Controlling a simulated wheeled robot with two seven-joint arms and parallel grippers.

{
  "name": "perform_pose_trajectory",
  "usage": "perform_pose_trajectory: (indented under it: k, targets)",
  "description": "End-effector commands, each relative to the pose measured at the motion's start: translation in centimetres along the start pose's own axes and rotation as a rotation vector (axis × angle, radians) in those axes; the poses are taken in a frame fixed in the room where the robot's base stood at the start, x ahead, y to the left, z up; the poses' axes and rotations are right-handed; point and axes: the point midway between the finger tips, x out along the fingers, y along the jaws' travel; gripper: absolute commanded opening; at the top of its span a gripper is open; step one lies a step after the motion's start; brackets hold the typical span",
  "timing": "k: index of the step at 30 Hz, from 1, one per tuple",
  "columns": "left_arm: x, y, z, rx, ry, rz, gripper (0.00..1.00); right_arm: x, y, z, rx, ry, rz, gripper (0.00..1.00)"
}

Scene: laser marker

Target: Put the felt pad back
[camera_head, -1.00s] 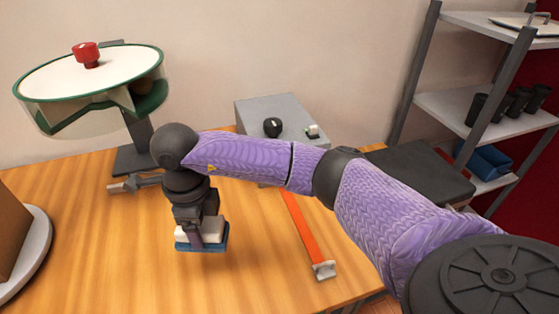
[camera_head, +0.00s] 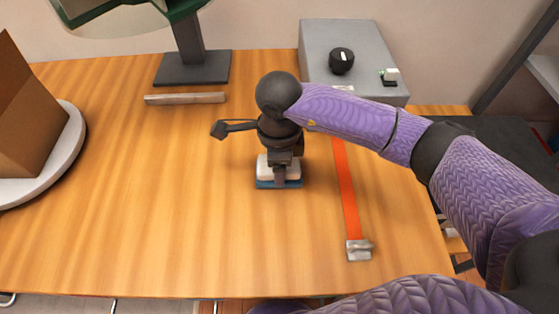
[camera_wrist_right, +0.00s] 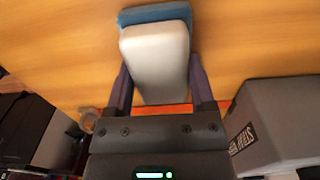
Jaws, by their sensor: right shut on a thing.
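The pad is a pale block (camera_head: 268,167) with a blue layer (camera_head: 265,184) under it. I cannot tell whether the blue layer is part of the block. My right gripper (camera_head: 279,178) points down and is shut on the block. In the right wrist view the block (camera_wrist_right: 155,55) sits between the two fingers (camera_wrist_right: 158,85), with the blue layer (camera_wrist_right: 150,13) past its far edge. Whether the blue underside touches the table cannot be told. My left gripper is not in view.
An orange strip (camera_head: 347,190) with a metal end (camera_head: 359,250) lies to the right on the wooden table (camera_head: 120,240). A grey box with a black knob (camera_head: 342,61) stands behind. A stand base (camera_head: 192,70) and grey bar (camera_head: 185,98) are at the back. A cardboard box (camera_head: 35,115) is left.

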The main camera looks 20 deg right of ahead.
Motion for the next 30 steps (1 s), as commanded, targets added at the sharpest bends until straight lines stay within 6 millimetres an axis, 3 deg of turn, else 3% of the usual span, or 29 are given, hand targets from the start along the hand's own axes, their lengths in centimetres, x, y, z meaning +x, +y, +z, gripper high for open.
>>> perform_pose_trajectory:
  k: [5, 6, 10, 16, 19, 30]
  targets:
    - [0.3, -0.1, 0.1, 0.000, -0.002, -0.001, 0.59, 0.3, 0.0, 0.0, 0.000, 0.000, 0.000, 0.23]
    - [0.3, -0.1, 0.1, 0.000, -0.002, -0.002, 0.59, 0.3, 0.0, 0.0, 0.000, 0.000, 0.000, 0.74]
    - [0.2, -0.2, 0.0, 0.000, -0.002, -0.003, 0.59, 0.2, 0.0, 0.0, 0.001, 0.000, 0.000, 1.00]
    - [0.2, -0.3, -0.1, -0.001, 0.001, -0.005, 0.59, 0.2, 0.0, 0.0, 0.001, 0.000, 0.000, 1.00]
    - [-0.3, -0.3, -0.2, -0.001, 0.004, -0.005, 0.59, -0.9, 0.0, 0.0, 0.001, -0.002, -0.002, 1.00]
    - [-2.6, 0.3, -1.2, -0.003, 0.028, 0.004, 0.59, -10.5, -0.1, 0.0, 0.000, -0.002, -0.004, 1.00]
